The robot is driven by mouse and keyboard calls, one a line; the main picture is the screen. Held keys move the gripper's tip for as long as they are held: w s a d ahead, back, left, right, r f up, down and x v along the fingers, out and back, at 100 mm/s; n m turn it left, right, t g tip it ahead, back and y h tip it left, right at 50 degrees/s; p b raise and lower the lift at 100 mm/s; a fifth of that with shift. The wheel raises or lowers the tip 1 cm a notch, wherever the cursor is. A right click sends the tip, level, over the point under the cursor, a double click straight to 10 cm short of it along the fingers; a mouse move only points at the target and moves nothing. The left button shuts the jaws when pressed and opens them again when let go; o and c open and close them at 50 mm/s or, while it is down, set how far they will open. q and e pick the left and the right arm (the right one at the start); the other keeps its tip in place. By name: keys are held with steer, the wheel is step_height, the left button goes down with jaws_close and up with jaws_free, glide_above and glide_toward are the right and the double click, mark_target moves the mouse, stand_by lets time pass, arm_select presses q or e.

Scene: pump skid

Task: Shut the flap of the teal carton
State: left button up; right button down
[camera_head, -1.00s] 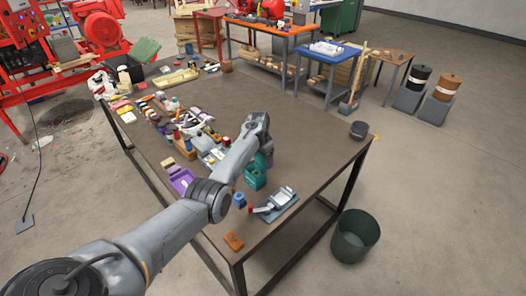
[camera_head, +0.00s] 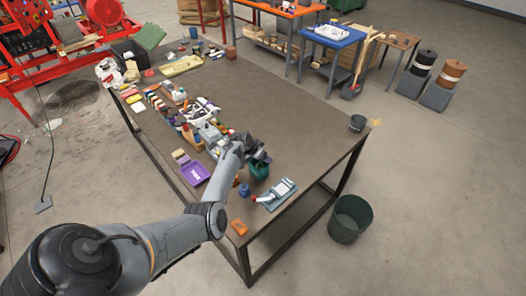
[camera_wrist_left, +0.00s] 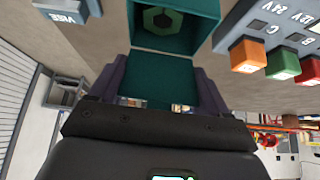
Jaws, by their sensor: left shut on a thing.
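The teal carton (camera_head: 259,171) stands on the dark table near its front right part, partly hidden by my left gripper (camera_head: 254,152). In the left wrist view the carton (camera_wrist_left: 205,18) is open, and a green hexagonal shape (camera_wrist_left: 160,20) shows inside it. Its teal flap (camera_wrist_left: 165,82) stands out from the carton's edge towards my wrist, away from the opening. My left gripper (camera_wrist_left: 158,85) has one dark finger on each side of the flap and is shut on it. The flap's outer end is hidden by the gripper body. My right gripper is not in view.
A grey vise-like fixture (camera_head: 277,195), a blue piece (camera_head: 244,189) and an orange block (camera_head: 239,227) lie near the carton. A purple tray (camera_head: 195,173) is to its left. A box with coloured buttons (camera_wrist_left: 265,45) is close beside the carton.

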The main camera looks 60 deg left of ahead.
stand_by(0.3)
arm_select(q)
steer(key=o, duration=1.5)
steer(key=shift+c, duration=0.2)
steer(key=shift+s, duration=0.1)
steer(key=shift+s+r+p, duration=0.25)
steer(key=shift+r+p, duration=0.05)
steer(key=shift+r, duration=0.2)
steer(key=p+v, duration=0.1)
steer(key=v, duration=0.8)
steer(key=shift+s+p, duration=0.3)
steer(key=shift+s, duration=0.05)
steer(key=shift+d+r, duration=0.1)
steer(key=shift+r, duration=0.05)
